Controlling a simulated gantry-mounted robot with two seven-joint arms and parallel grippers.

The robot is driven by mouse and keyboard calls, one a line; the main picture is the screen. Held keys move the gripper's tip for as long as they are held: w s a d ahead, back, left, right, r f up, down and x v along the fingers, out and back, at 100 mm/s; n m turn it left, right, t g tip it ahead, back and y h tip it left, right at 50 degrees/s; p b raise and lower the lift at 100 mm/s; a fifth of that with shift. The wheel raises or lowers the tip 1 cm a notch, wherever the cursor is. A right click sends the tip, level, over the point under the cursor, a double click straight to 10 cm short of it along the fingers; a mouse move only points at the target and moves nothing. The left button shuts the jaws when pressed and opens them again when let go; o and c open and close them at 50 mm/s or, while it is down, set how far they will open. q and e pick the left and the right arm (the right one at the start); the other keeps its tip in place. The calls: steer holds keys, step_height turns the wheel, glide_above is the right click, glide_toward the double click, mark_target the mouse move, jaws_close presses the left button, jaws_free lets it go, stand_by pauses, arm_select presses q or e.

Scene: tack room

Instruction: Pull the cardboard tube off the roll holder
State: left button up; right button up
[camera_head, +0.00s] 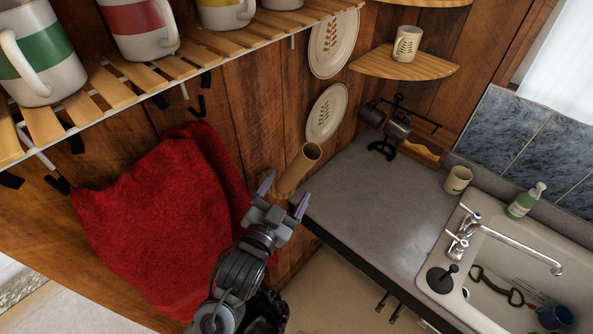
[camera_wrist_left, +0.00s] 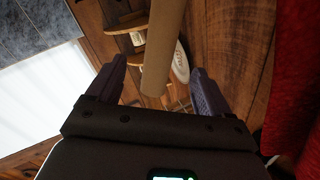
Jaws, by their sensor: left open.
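The brown cardboard tube (camera_head: 298,168) stands out from the wooden wall beside the red towel, its open end up and towards the right. It also shows in the left wrist view (camera_wrist_left: 162,45), running down from the top edge between the two fingers. My left gripper (camera_head: 285,193) is open, its purple fingertips at the tube's lower end, one on each side. In the left wrist view, a gap shows between the left gripper (camera_wrist_left: 158,70) fingers and the tube on both sides. I cannot make out the roll holder. My right gripper is not in view.
A red towel (camera_head: 160,220) hangs left of my left gripper. A slatted shelf with several mugs (camera_head: 130,80) is above. The grey counter (camera_head: 370,210) is right of the tube, with a sink (camera_head: 480,290) beyond. Plates (camera_head: 326,112) hang on the wall behind.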

mark_target(297, 172)
arm_select(q)
steer(key=p+x, duration=0.1)
steer(key=x, duration=0.6)
steer(key=shift+w+r, duration=0.1)
steer(key=shift+w, duration=0.1)
steer(key=shift+w+d+p, duration=0.25)
steer(key=shift+w+p, duration=0.1)
steer(key=shift+w, duration=0.25)
steer(key=c, duration=1)
steer(key=shift+s+r, duration=0.1)
